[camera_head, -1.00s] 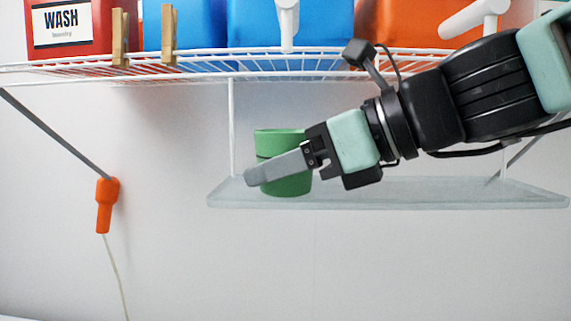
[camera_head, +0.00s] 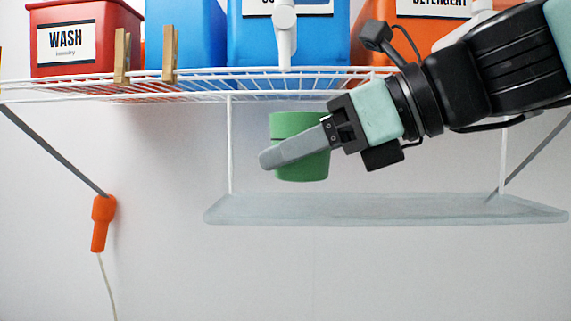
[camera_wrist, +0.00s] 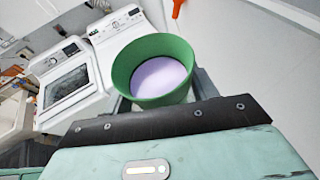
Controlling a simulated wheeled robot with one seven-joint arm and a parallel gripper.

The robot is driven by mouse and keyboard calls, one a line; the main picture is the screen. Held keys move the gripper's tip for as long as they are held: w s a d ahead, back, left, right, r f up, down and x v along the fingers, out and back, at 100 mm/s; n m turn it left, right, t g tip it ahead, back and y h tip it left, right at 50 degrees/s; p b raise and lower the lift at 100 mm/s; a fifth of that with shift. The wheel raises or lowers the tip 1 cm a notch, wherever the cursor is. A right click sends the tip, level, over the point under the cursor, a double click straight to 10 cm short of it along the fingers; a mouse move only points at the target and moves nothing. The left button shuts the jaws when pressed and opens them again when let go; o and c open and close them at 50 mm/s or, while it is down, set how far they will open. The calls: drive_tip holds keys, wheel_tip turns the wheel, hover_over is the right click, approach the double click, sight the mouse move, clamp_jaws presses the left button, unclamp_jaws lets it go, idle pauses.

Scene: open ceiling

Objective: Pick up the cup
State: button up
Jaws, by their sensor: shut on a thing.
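The green cup (camera_head: 300,172) is upright in the head view, clear above the glass shelf (camera_head: 385,208). My gripper (camera_head: 293,150) is shut on the cup, with one grey finger across its near side. The other finger is mostly hidden behind the cup. In the wrist view, the cup (camera_wrist: 122,68) shows its open top and a pale lilac inside or content; I cannot tell which.
A white wire rack (camera_head: 200,87) is close above the cup and my gripper. It bears a red WASH box (camera_head: 100,60), blue containers (camera_head: 185,35) and an orange detergent container (camera_head: 400,60). An orange handle (camera_head: 103,222) hangs at left. White machines (camera_wrist: 70,78) show in the wrist view.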

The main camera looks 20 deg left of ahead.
drive_tip(key=d+b, duration=0.1)
drive_tip(key=d, duration=0.2)
drive_tip(key=s+d+b, duration=0.1)
drive_tip(key=d, duration=0.2)
drive_tip(key=d+b, duration=0.1)
drive_tip(key=d, duration=0.3)
drive_tip(key=shift+s+f+b, duration=0.1)
drive_tip(key=shift+s+b, duration=0.15)
drive_tip(key=shift+b, duration=0.05)
drive_tip(key=d+b, duration=0.1)
drive_tip(key=b, duration=0.3)
drive_tip(key=d+b, duration=0.2)
drive_tip(key=b, duration=0.1)
drive_tip(key=d+b, duration=0.2)
drive_tip(key=b, duration=0.2)
drive_tip(key=shift+s+d+b, duration=0.1)
drive_tip(key=shift+s+b, duration=0.2)
drive_tip(key=shift+s, duration=0.1)
drive_tip(key=shift+d+b, duration=0.2)
drive_tip(key=shift+b, duration=0.1)
